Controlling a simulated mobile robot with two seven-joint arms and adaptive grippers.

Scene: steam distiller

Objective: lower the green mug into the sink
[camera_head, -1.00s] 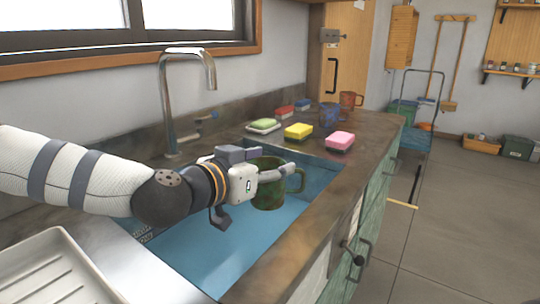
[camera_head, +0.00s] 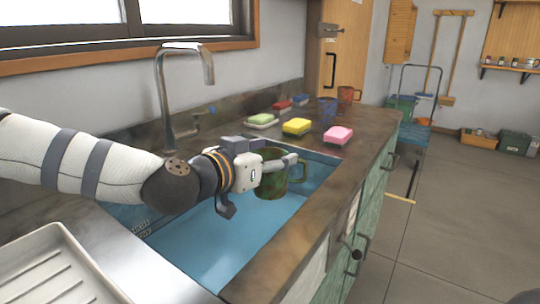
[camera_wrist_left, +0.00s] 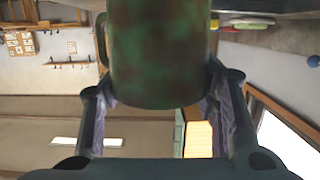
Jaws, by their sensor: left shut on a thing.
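The green mug (camera_head: 273,180) is mottled dark green and brown, with its handle to the right. My left gripper (camera_head: 270,165) is shut on it and holds it at the sink, over the blue basin (camera_head: 215,245). In the left wrist view, the mug (camera_wrist_left: 158,55) sits between the two fingers of the gripper (camera_wrist_left: 158,95). I cannot tell how far its base is above the basin floor. The gripper and forearm hide part of the mug and of the basin. My right gripper is not in view.
A steel faucet (camera_head: 163,95) rises behind the basin. Sponges, among them yellow (camera_head: 297,126) and pink (camera_head: 338,135), lie on the counter beyond. A blue mug (camera_head: 327,110) and a reddish mug (camera_head: 346,96) stand farther back. A drying tray (camera_head: 62,240) lies front left.

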